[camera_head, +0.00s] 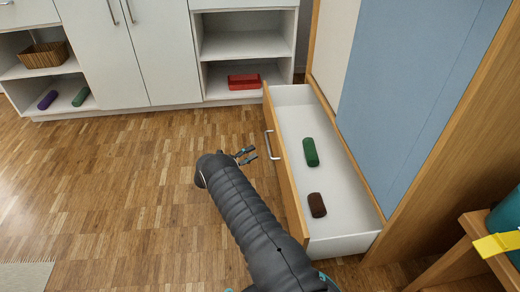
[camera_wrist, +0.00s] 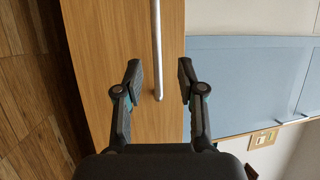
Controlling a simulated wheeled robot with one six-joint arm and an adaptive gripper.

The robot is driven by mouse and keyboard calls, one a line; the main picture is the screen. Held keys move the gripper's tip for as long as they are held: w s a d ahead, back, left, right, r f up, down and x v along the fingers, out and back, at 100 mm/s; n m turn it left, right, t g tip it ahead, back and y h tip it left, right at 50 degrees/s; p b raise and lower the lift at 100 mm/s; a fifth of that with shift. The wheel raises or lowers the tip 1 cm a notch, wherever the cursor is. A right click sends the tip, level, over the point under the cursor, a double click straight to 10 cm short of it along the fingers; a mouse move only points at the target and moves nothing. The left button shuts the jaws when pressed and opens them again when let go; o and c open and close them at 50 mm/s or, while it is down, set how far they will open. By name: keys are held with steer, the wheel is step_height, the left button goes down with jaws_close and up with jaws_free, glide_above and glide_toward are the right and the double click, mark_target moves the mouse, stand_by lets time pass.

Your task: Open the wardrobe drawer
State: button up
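The wardrobe drawer (camera_head: 297,121) at the bottom of the wardrobe (camera_head: 395,75) is pulled out, with its white inside showing. A green roll (camera_head: 311,152) and a dark brown roll (camera_head: 317,205) lie in it. Its wooden front faces left and carries a metal bar handle (camera_head: 271,145). My gripper (camera_head: 247,155) is just left of the handle in the head view. In the wrist view the fingers of my gripper (camera_wrist: 160,80) are spread apart, and the end of the handle (camera_wrist: 157,45) lies between them without visible finger contact.
A white cabinet (camera_head: 130,55) with shelves stands at the back, holding a red box (camera_head: 244,81), a basket (camera_head: 43,55) and small rolls. A wooden stool or small table (camera_head: 470,240) stands at the lower right. The parquet floor (camera_head: 110,190) to the left is clear.

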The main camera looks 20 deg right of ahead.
steer(key=shift+v, duration=2.25)
